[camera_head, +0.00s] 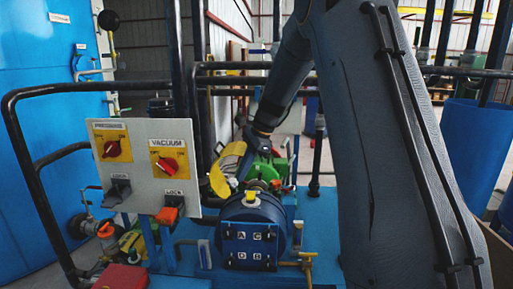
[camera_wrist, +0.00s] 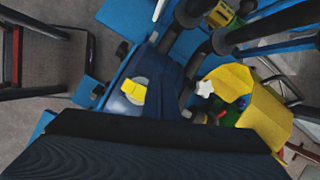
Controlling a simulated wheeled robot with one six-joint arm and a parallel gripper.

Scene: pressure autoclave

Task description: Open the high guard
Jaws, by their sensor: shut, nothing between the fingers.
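A yellow curved guard (camera_head: 229,168) stands behind the control panel, left of the green machine part; I take it to be the high guard, though no label shows. It appears as yellow plates in the wrist view (camera_wrist: 262,118), right of centre. My gripper (camera_head: 247,160) reaches down beside the guard's right side, shut and empty. Its fingertips are partly hidden, and I cannot tell whether they touch the guard. In the wrist view a dark part of my own arm fills the bottom.
The grey control panel (camera_head: 143,188) with PRESSURE and VACUUM switches stands left. A blue drum (camera_head: 253,215) with lettered plates is in front of the guard. Black rails (camera_head: 40,95) and posts surround the machine. A blue tank (camera_head: 50,120) stands far left.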

